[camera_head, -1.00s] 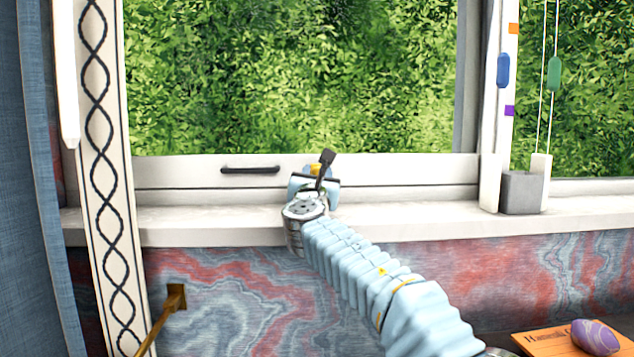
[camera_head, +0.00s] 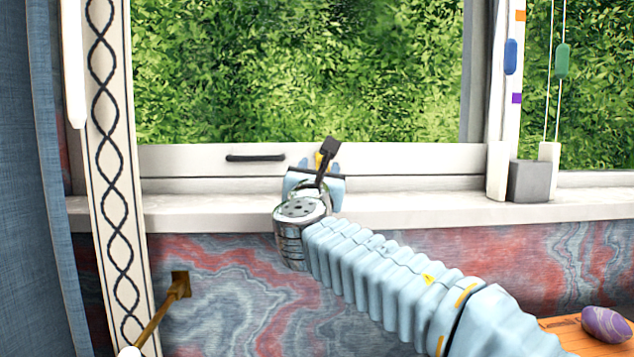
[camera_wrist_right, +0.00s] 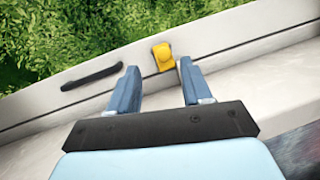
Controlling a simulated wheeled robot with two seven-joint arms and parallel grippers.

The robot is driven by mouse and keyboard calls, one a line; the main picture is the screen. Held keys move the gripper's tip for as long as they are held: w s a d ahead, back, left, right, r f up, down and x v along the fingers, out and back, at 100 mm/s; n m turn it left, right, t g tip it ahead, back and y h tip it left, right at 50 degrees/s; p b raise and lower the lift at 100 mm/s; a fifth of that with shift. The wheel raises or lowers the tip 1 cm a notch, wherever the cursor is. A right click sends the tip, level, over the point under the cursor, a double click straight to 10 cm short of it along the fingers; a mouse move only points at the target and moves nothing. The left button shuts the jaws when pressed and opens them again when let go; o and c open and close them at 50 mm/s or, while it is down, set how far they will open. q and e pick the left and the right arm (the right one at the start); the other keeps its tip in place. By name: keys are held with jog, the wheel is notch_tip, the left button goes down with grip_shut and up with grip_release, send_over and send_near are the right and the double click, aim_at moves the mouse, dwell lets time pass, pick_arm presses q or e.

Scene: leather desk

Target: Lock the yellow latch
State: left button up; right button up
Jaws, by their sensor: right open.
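The yellow latch (camera_wrist_right: 163,56) is a small block on the lower rail of the window frame. In the right wrist view it shows between and just beyond the two fingertips of my right gripper (camera_wrist_right: 156,72), nearer the right finger. The fingers are apart with nothing between them. In the head view, my right gripper (camera_head: 320,166) is at the window rail and covers most of the latch, of which a bit of yellow (camera_head: 320,159) shows. I cannot tell whether a finger touches the latch. My left gripper is not in view.
A dark handle (camera_head: 255,158) is on the window rail left of the latch. A white sill (camera_head: 210,212) runs below it. A grey block (camera_head: 529,181) stands on the sill at right. A purple stone (camera_head: 606,323) lies at lower right. A blue curtain (camera_head: 38,200) hangs at left.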

jog(key=shift+r+v, duration=0.2)
jog(key=shift+v, duration=0.7)
jog(key=shift+r+v, duration=0.25)
jog(key=shift+v, duration=0.7)
jog(key=shift+s, duration=0.1)
jog(key=d+n+g+y+p, duration=0.35)
jog(key=n+y+p, duration=0.3)
jog(key=p, duration=0.75)
jog(key=shift+n+t+h, duration=0.25)
jog(key=shift+t+h, duration=0.1)
jog(key=shift+t, duration=0.1)
jog(key=w+p, duration=0.1)
jog(key=w, duration=0.7)
jog(key=w+p, duration=0.1)
jog(key=w, duration=0.3)
jog(key=shift+w+a+p, duration=0.3)
jog(key=shift+a, duration=0.1)
jog(key=shift+c, duration=0.3)
